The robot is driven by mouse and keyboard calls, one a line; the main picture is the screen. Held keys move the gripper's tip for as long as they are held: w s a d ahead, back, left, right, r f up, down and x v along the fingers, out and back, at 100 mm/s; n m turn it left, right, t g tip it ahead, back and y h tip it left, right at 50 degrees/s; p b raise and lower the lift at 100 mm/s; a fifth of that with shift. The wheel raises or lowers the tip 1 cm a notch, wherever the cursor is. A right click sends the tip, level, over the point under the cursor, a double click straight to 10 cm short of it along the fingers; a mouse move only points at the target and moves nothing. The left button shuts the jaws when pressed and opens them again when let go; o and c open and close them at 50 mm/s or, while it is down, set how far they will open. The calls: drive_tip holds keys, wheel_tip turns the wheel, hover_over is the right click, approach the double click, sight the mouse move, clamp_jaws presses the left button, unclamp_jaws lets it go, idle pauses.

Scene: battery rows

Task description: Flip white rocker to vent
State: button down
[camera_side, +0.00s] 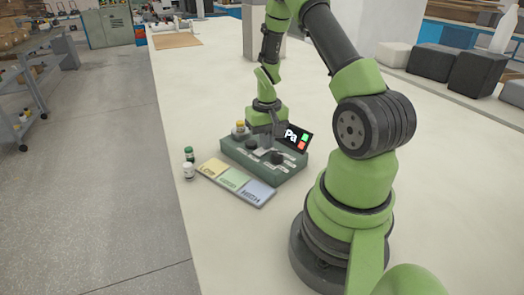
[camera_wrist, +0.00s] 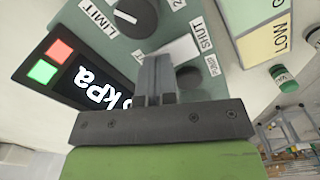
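The green control box (camera_side: 245,158) stands on the white bench in the side view; its panel (camera_wrist: 100,20) fills much of the wrist view. My gripper (camera_side: 272,132) points down over the back part of the box. In the wrist view the fingers of my gripper (camera_wrist: 157,62) are together, with nothing clearly seen between them. A white strip (camera_wrist: 177,48) shows just past the fingertips, beside the SHUT label (camera_wrist: 207,38). I cannot tell whether this strip is the white rocker or a label. The fingers hide part of the panel, and no VENT marking is readable.
A dark round knob (camera_wrist: 136,17) by the LIMIT label and another dark knob (camera_wrist: 189,77) flank the fingers. A tilted kPa display (camera_side: 293,136) stands at the box's back.

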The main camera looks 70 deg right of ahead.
drive_tip(key=shift+r, duration=3.45)
drive_tip(key=shift+w+a+r, duration=0.1)
drive_tip(key=shift+a+r, duration=0.05)
drive_tip(key=shift+r, duration=0.05)
drive_tip(key=s+a+r+n+t, duration=0.1)
drive_tip(key=a+r+n+t, duration=0.3)
drive_tip(key=a+r, duration=1.25)
drive_tip(key=s+a+r+n+t+y, duration=0.1)
drive_tip(key=s+a+r+t+y, duration=0.1)
drive_tip(key=s+a, duration=0.4)
drive_tip(key=shift+s+a+t, duration=0.2)
drive_tip(key=shift+a+t, duration=0.05)
drive_tip(key=shift+t, duration=0.35)
